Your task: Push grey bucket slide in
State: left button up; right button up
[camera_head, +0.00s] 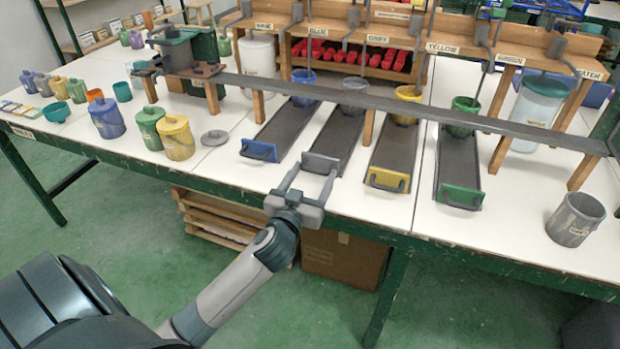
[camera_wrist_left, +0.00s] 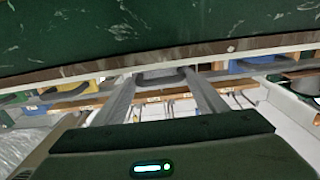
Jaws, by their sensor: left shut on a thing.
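The grey slide (camera_head: 341,138) is a long dark tray with a grey front plate and handle, second from the left in the row of slides. A grey bucket (camera_head: 355,86) sits at its far end under the GREY label. My left gripper (camera_head: 308,176) is at the front of this slide, shut on the grey handle (camera_head: 322,163). In the left wrist view, the two fingers reach the grey front plate (camera_wrist_left: 160,76). My right gripper is not in view.
The blue (camera_head: 259,150), yellow (camera_head: 388,180) and green (camera_head: 461,195) slides lie alongside. A grey metal rail (camera_head: 400,103) crosses above the slides. Lidded cans stand at the left, and an open grey can (camera_head: 575,219) stands at the right.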

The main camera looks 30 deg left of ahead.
pick_arm(q)
jog(key=shift+r, duration=0.15)
jog(key=o, duration=1.2)
jog(key=shift+w, duration=0.25)
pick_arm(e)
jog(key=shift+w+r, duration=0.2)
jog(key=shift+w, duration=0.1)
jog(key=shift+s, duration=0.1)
pick_arm(q)
jog(key=shift+s+d+f, duration=0.15)
jog(key=shift+s+f, duration=0.05)
jog(key=shift+s, duration=0.35)
jog(key=b+v, duration=0.1)
jog(key=v, duration=1.5)
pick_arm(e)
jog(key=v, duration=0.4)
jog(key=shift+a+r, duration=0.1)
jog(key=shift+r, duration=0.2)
